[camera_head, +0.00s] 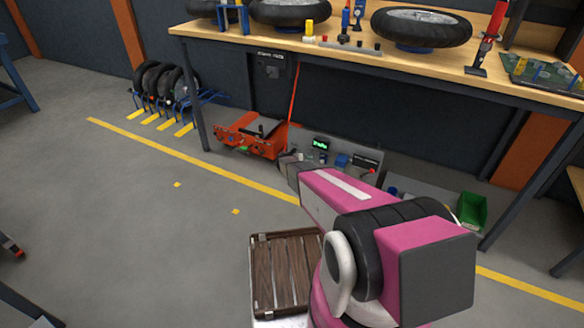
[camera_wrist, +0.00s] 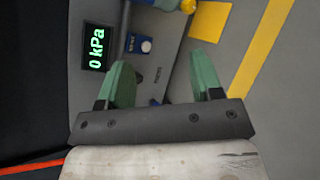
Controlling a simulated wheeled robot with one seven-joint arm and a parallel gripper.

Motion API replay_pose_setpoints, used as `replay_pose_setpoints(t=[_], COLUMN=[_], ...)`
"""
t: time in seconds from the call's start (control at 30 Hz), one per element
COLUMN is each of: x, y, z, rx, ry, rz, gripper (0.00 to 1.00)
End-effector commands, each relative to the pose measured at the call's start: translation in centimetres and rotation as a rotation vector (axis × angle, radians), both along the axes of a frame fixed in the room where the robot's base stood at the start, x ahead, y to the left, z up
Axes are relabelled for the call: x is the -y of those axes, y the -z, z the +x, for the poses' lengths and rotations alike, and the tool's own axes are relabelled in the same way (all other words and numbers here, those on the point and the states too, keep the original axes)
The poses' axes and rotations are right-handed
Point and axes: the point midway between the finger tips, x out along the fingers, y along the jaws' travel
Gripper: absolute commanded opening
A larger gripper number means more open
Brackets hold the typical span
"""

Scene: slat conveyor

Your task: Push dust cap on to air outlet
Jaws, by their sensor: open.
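A grey unit (camera_head: 318,145) with a lit green display stands low under the workbench. In the wrist view, the display (camera_wrist: 95,46) reads 0 kPa, turned sideways. A blue and white fitting (camera_wrist: 140,44) sits beside it, just beyond my left fingertip. A yellow and blue part (camera_wrist: 180,5) is cut off at the top edge. I cannot tell which part is the dust cap or the air outlet. My gripper (camera_wrist: 162,65) is open, with two green fingers apart over the unit and nothing between them. In the head view my arm hides part of the unit.
An orange machine (camera_head: 250,135) stands left of the unit, and a green bin (camera_head: 472,210) right of it. The workbench (camera_head: 350,68) overhangs the unit. A wooden slatted crate (camera_head: 283,272) lies near my base. The floor left of it is mostly clear.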

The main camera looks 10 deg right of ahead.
Motion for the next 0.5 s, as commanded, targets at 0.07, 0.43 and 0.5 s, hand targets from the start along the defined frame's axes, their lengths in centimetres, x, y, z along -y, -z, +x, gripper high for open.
replay_pose_setpoints(t=[0.07,0.43,0.5], x=[-0.7,-5.6,-6.7], y=[3.1,14.7,16.8], z=[3.6,14.2,15.5], rx=[-0.037,-0.208,-0.236], ry=[-0.086,-0.474,-0.535], rz=[-0.093,-0.525,-0.596], gripper=[0.6,0.6,0.6])
